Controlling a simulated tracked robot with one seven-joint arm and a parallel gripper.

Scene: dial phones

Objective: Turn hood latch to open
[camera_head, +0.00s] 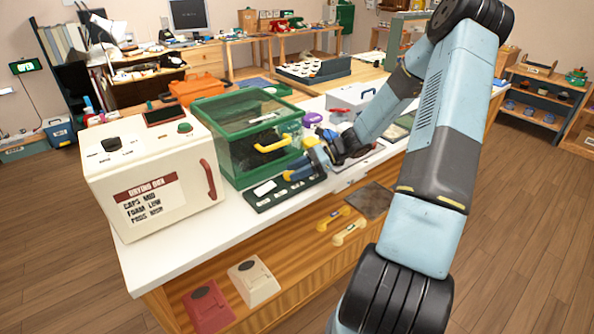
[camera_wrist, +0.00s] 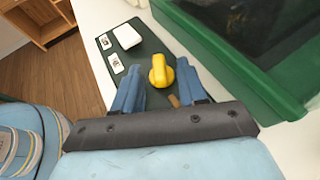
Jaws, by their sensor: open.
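The hood (camera_head: 225,125) is a green-framed box with a clear lid and a yellow handle (camera_head: 271,146), standing on the white bench. The latch (camera_wrist: 160,73) is a yellow knob on a dark green panel (camera_head: 257,200) at the hood's front. The panel also shows in the wrist view (camera_wrist: 103,43). My gripper (camera_head: 296,169) is low over this panel. In the wrist view its blue fingers (camera_wrist: 158,72) are open, one on each side of the yellow knob, with visible gaps. In the head view the knob is mostly hidden by my fingers.
A cream drying oven (camera_head: 150,170) with a red handle stands left of the hood. The hood's green wall (camera_wrist: 230,70) is close beside my right finger in the wrist view. A white button (camera_wrist: 127,36) and labels share the panel. Handsets (camera_head: 349,232) lie on the shelf below.

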